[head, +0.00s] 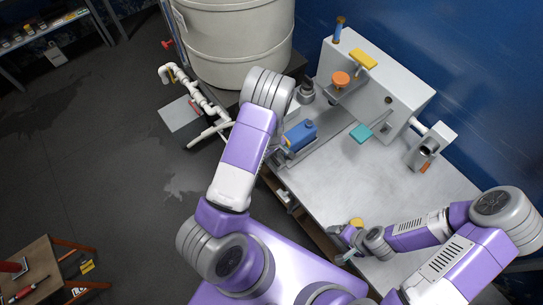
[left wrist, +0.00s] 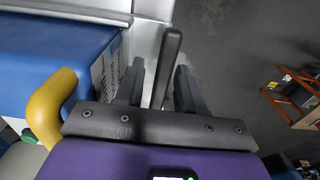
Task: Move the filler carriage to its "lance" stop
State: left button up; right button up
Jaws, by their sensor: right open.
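A blue can-like body (head: 300,135) sits on a grey carriage or tray (head: 297,157) at the left edge of the metal bench. In the left wrist view the blue body (left wrist: 60,60) fills the upper left, with a yellow curved handle (left wrist: 48,112) beside it. A dark upright lever (left wrist: 171,50) stands between the fingers of my left gripper (left wrist: 160,70). The fingers are apart, with gaps visible beside the lever. In the head view my left forearm hides this gripper. My right gripper (head: 347,241) is open and empty over the bench's front edge. No "lance" mark is readable.
A grey machine housing (head: 385,85) with orange and yellow knobs stands at the back of the bench (head: 385,175). A large cream tank (head: 238,40) and white pipes (head: 196,96) are on the left. A teal piece (head: 361,133) shows mid-bench.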

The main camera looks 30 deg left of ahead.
pick_arm(q)
jog(key=shift+s+f, duration=0.1)
jog(key=shift+c, duration=0.3)
grip_shut()
